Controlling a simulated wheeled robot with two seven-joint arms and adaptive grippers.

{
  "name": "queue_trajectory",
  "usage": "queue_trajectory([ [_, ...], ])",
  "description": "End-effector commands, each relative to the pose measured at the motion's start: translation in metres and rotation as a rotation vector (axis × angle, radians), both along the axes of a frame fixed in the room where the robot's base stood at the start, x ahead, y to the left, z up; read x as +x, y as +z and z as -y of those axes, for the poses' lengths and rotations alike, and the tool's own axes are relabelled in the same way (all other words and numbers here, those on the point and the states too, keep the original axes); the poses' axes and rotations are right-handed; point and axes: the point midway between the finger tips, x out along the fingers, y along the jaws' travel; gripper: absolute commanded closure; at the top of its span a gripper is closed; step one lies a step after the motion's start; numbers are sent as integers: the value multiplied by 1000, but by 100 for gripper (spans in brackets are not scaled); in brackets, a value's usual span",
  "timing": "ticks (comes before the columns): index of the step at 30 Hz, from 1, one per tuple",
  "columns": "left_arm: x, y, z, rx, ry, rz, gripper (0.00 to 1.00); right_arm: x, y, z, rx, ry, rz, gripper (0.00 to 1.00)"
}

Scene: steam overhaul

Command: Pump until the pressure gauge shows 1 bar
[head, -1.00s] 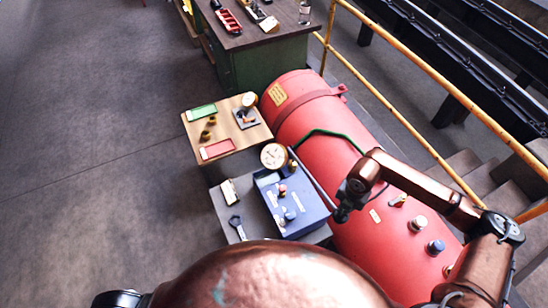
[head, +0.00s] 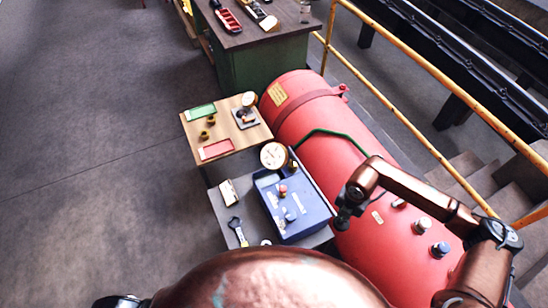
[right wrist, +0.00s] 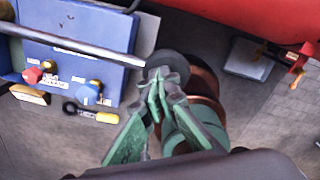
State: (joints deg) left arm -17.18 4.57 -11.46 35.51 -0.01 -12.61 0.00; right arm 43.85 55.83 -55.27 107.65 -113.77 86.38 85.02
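The blue pump unit (head: 300,208) stands on a grey stand beside the red boiler. A round, white-faced pressure gauge (head: 274,156) is at its far end; its reading is too small to tell. The pump lever (head: 313,180) is a long grey rod along the unit's right side; it crosses the right wrist view (right wrist: 75,45) from the left. My right gripper (head: 343,217) is at the lever's near end. In the right wrist view its green fingers (right wrist: 158,88) are closed together at the rod, with a dark round end behind them. My left gripper is out of view.
The red boiler (head: 305,105) lies close to the right of the pump. A wooden board (head: 228,132) with small parts and a second gauge is beyond it. A wrench (head: 237,230) lies on the stand. A yellow railing (head: 440,75) and stairs are at right; floor at left is clear.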

Motion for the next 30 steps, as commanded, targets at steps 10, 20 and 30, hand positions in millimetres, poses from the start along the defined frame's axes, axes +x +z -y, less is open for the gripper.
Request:
queue_trajectory([
  [10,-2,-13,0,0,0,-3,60,3,-19,0,0,-2,7,100],
  [20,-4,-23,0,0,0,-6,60,3,-35,0,0,-2,8,100],
  [30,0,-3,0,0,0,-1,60,4,-6,0,0,-1,9,100],
])
